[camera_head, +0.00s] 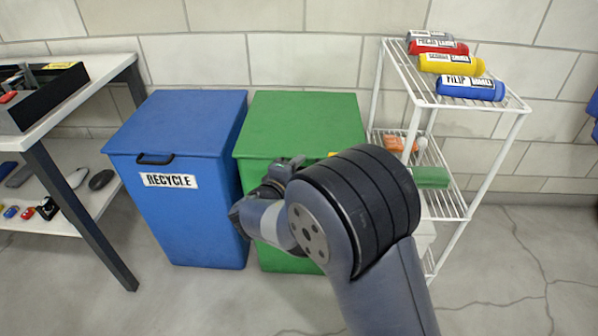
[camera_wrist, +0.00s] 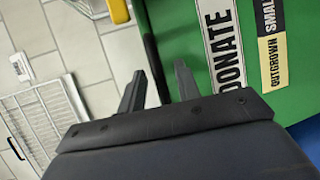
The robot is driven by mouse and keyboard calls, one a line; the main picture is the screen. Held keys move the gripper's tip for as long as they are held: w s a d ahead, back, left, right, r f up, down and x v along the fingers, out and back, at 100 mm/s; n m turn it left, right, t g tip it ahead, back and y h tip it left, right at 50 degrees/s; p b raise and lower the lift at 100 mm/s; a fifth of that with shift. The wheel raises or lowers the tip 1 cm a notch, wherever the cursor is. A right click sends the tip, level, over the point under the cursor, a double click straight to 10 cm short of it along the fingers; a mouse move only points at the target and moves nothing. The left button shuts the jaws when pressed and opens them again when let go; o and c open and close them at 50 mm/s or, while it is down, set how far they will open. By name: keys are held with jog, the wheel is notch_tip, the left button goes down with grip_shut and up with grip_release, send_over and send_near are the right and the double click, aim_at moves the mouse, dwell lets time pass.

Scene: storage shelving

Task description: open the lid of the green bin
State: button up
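The green bin (camera_head: 300,125) stands between the blue bin and the white wire rack, with its flat lid down. In the wrist view its green front (camera_wrist: 290,70) shows a white "DONATE" label (camera_wrist: 220,50). A black handle (camera_wrist: 151,55) shows in the wrist view at the bin's edge, in line with the gap between my fingers. My gripper (camera_wrist: 159,70) is open, with nothing seen held. Whether the fingers straddle the handle or stop short of it, I cannot tell. In the head view my arm hides much of the bin's front and its handle.
The blue "RECYCLE" bin (camera_head: 190,120) stands close on the left. The white wire rack (camera_head: 468,212) stands on the right, with several labelled bottles on top, including a blue one (camera_head: 470,88). A table (camera_head: 85,72) is at far left. Open floor (camera_head: 520,270) lies at front right.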

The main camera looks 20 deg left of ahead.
jog(key=shift+w, duration=0.35)
jog(key=shift+c, duration=0.4)
grip_shut()
